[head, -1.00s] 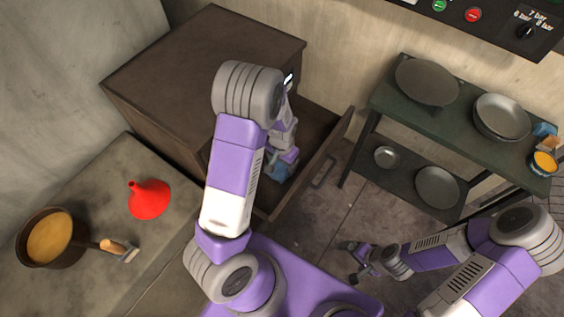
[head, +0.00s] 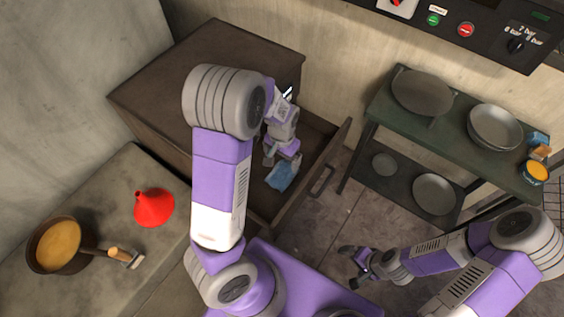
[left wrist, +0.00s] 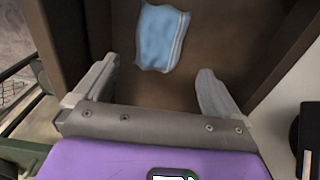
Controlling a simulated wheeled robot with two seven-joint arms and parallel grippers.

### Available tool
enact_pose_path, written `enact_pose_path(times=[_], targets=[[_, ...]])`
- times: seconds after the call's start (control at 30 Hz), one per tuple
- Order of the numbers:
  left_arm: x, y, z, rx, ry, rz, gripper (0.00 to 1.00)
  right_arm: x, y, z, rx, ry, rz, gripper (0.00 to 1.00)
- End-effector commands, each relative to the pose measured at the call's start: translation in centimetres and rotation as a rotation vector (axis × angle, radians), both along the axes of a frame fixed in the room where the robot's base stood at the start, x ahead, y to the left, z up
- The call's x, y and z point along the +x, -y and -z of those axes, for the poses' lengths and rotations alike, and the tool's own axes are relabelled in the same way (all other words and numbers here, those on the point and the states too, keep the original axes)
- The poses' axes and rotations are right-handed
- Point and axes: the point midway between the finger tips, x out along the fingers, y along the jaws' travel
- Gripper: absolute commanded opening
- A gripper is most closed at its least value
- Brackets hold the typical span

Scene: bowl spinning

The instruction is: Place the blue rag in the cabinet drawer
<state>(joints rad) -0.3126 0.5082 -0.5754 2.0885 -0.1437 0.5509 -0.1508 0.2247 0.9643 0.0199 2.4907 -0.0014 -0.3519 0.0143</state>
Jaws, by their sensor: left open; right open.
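The blue rag (head: 281,176) lies inside the open cabinet drawer (head: 330,150). In the left wrist view the rag (left wrist: 161,38) rests on the brown drawer floor (left wrist: 150,92), beyond the fingertips and apart from them. My left gripper (head: 282,160) is over the drawer, just above the rag in the head view, with its fingers spread and empty. It also shows in the left wrist view (left wrist: 158,82). My right gripper (head: 352,265) is open and empty above the floor at the lower middle. The brown cabinet (head: 215,75) stands behind my left arm, which hides part of it.
A green shelf table (head: 440,130) with pans stands at the right, holding a yellow-filled tin (head: 536,172) and a sponge. A counter (head: 110,190) at the left bears a red funnel (head: 154,207), a pot of yellow soup (head: 58,246) and a brush (head: 126,258).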

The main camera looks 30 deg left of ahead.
Motion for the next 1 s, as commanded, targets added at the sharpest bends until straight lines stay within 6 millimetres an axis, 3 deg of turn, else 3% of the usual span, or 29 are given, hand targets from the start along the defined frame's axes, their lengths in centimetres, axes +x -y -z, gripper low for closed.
enact_pose_path(times=[0.03,0.2,0.8,1.0], targets=[[0.1,0.0,-1.0,0.0,0.003,0.001,0.97,0.0,0.0,-0.4,0.0,0.0,0.0,0.98],[0.0,0.0,-2.2,0.001,0.001,0.001,0.97,0.0,0.0,-0.7,0.0,0.0,0.0,0.98],[0.0,0.0,-2.3,0.001,0.0,0.001,0.97,0.0,0.0,-0.7,0.0,0.0,0.0,0.98],[0.0,0.0,-4.3,0.001,0.0,0.001,0.97,0.0,0.0,-2.7,0.0,0.0,0.0,0.98]])
